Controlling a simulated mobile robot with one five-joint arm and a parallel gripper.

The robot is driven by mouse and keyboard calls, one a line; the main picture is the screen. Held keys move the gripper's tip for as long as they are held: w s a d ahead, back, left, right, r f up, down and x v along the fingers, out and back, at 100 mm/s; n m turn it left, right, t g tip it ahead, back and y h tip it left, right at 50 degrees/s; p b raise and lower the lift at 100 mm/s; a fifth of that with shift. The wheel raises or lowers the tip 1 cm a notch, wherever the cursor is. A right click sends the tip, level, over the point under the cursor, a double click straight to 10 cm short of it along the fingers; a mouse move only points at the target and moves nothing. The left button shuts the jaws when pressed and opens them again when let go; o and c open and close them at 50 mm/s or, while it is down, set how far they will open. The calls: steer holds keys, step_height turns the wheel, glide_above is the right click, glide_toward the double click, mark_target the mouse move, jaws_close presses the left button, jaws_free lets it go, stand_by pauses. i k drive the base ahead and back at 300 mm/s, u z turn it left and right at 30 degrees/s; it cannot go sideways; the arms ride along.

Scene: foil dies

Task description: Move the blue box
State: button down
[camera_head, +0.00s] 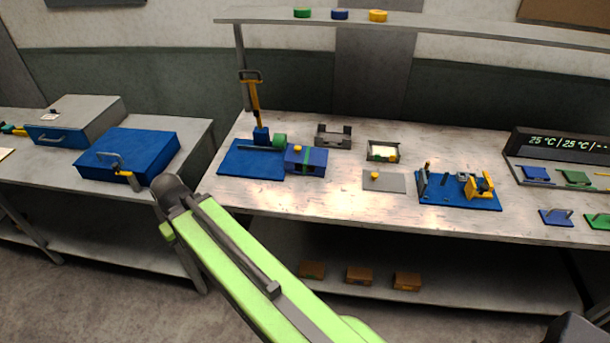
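Several blue things could be the blue box. A large blue box (128,153) lies on the left table, with a grey handle and a yellow-and-dark piece at its front. A small blue box (318,163) with a green band and a yellow knob on top stands on the long bench, just right of a flat blue base (240,161). My green arm reaches up from the bottom to a dark joint in front of the gap between the tables. My gripper is not visible, so I cannot see its opening or any contact.
A yellow-handled press (254,98) rises at the bench's left. A blue fixture board (459,203) and a digital display (562,144) are to the right. A shelf (450,29) hangs above.

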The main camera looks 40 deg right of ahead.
mark_target(288, 166)
steer(key=z, duration=0.35)
steer(key=k, duration=0.15)
steer(key=u, duration=0.85)
steer(key=i, duration=1.5)
steer(key=z, duration=0.65)
steer(key=i, duration=0.45)
steer(key=u, duration=0.05)
